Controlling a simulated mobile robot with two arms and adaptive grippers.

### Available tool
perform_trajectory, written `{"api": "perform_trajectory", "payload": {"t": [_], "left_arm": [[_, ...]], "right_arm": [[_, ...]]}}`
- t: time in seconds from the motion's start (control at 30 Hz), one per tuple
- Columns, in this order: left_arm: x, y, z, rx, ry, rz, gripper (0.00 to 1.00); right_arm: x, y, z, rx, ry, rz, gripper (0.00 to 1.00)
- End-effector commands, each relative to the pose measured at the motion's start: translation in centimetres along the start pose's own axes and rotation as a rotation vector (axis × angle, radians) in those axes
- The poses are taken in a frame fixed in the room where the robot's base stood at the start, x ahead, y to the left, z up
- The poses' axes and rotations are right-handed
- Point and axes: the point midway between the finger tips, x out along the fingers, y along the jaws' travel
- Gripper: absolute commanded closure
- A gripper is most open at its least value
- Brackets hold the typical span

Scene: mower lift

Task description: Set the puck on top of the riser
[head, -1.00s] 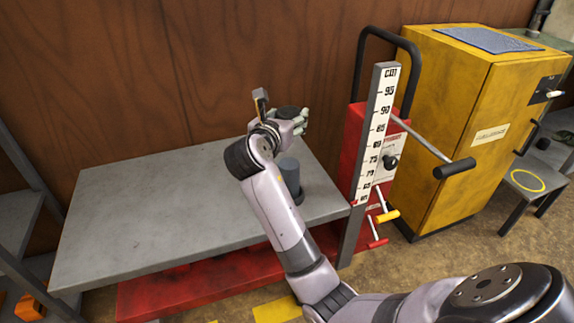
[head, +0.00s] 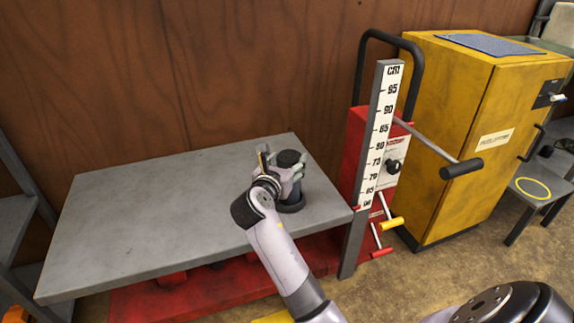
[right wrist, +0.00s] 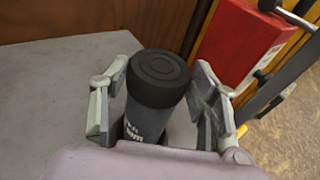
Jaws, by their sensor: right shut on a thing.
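The puck (head: 289,158) is a dark, short round piece with a ringed top. My right gripper (head: 289,172) is shut on it, with fingers on either side, above the lift table. The right wrist view shows the puck (right wrist: 158,78) between the fingertips (right wrist: 158,100). The riser (head: 299,187) is a grey upright cylinder with a wide dark foot, near the table's right end. The puck is lined up over it and appears to meet its top. The fingers partly hide the contact, so I cannot tell for sure whether they touch. My left gripper is not in view.
The grey lift table (head: 130,225) is otherwise bare, with a wooden wall behind it. At its right stand a height scale (head: 378,135), a red post with a black handle, and a protruding lever (head: 461,169). A yellow cabinet (head: 465,120) stands further right.

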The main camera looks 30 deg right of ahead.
Motion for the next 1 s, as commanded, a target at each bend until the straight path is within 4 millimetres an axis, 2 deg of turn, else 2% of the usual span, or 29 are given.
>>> {"api": "perform_trajectory", "payload": {"t": [0.33, 0.37, 0.63, 1.0], "left_arm": [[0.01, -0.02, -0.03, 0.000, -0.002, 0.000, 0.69], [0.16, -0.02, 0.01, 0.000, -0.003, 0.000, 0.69], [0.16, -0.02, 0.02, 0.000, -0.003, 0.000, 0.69], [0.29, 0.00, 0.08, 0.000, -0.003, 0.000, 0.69]], "right_arm": [[0.03, -0.02, -0.04, 0.001, -0.002, 0.000, 0.76], [0.04, -0.02, -0.12, 0.001, -0.001, -0.001, 0.43], [0.04, -0.01, -0.12, 0.002, -0.001, 0.000, 0.25], [0.02, 0.00, -0.02, 0.002, -0.001, 0.000, 0.24]]}}
